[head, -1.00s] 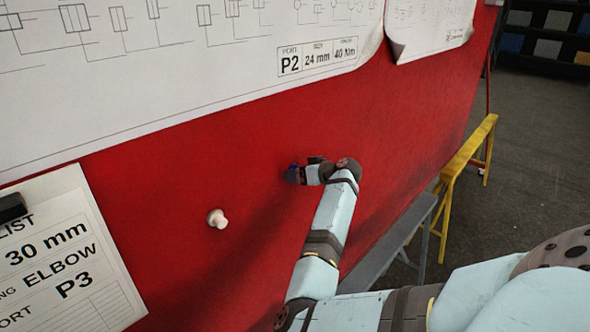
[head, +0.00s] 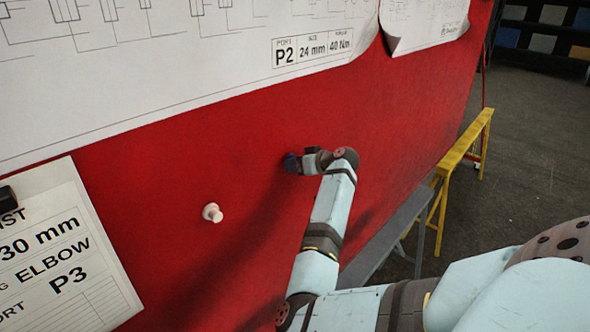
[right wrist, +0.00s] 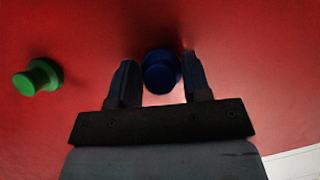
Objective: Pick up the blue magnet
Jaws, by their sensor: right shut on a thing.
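The blue magnet (right wrist: 161,72) stands on the red board (head: 240,165). It sits between the two dark fingers of my right gripper (right wrist: 160,64), which is shut on it. In the right wrist view the magnet is close to the right finger, and a narrow gap shows at the left finger. In the head view my right gripper (head: 294,163) is at the board, with a small bit of blue at its tip; the rest of the magnet is hidden. My left gripper is not in view.
A white magnet (head: 212,212) is on the board left of my right gripper. A green magnet (right wrist: 38,77) shows at the left in the right wrist view. Paper sheets (head: 180,80) cover the upper board. A yellow trestle (head: 462,150) and a grey beam (head: 390,235) stand at the right.

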